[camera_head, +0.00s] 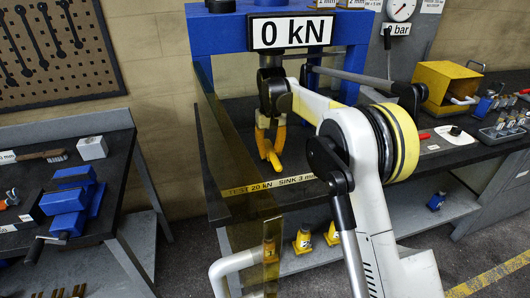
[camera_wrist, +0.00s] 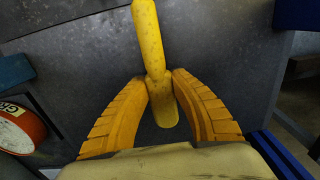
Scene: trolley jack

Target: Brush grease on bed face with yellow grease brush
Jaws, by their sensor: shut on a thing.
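My gripper (camera_head: 268,140) hangs in front of the blue press frame (camera_head: 219,42), below the "0 kN" sign. In the wrist view, its orange fingers (camera_wrist: 161,79) are shut on the yellow grease brush (camera_wrist: 150,38). In the head view, a yellow piece of the brush (camera_head: 271,158) shows at the fingertips. The dark bed face (camera_head: 240,113) lies beneath and behind; I cannot tell contact or any grease on it.
A red tin (camera_wrist: 20,128) with a label starting "GR" is at the left of the wrist view. A see-through amber guard panel (camera_head: 222,135) stands left of my gripper. A blue vise (camera_head: 72,200) is on the left bench. A yellow box (camera_head: 446,85) sits back right.

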